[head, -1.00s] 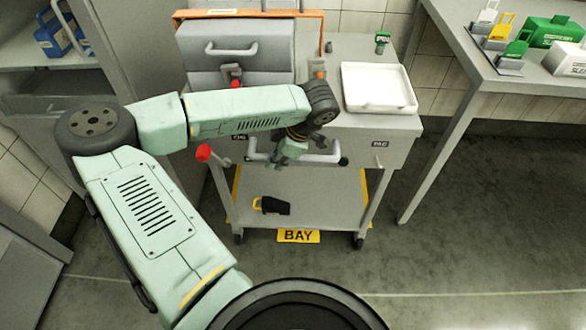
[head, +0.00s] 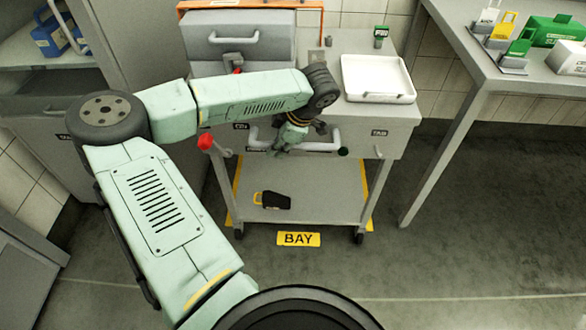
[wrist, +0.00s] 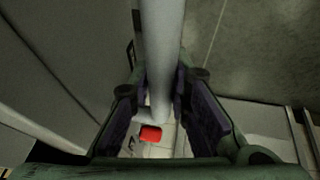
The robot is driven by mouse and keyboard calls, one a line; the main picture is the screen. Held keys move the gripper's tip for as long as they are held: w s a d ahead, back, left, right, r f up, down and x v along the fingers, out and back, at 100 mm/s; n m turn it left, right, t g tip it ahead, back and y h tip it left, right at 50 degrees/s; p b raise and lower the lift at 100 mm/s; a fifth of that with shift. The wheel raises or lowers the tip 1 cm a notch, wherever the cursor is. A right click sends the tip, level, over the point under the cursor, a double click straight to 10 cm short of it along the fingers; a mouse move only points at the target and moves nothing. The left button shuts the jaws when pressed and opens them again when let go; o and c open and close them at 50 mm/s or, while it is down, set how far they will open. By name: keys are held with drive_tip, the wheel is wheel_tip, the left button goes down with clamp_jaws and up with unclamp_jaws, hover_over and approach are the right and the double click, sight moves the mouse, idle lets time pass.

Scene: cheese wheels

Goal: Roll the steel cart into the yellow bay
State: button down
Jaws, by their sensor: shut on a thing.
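The steel cart (head: 320,207) stands upright, with a top tray, a drawer front and a lower shelf. Its front handle (head: 322,147) also shows as a grey bar in the wrist view (wrist: 162,50). My gripper (head: 290,140) is shut around this handle; its fingers stand on both sides of the bar in the wrist view (wrist: 160,100). The yellow bay (head: 369,224) shows as floor lines beside the cart's legs and front wheels. Its BAY label (head: 298,239) lies on the floor just in front of the cart. The bay's back is hidden under the cart.
A white tray (head: 378,80) and a grey box with a handle (head: 240,60) are on or behind the cart's top. A table (head: 470,62) with green and yellow items stands at right. Shelving (head: 60,80) is at left. Floor at the right front is clear.

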drive_tip(key=shift+w, duration=0.55)
drive_tip(key=shift+w+b, duration=0.85)
drive_tip(key=shift+w, duration=1.15)
drive_tip(key=shift+w+b, duration=0.45)
drive_tip(key=shift+w, duration=1.4)
drive_tip(key=shift+w+r, duration=0.1)
drive_tip(key=shift+w+r, duration=0.1)
drive_tip(key=shift+w, duration=0.7)
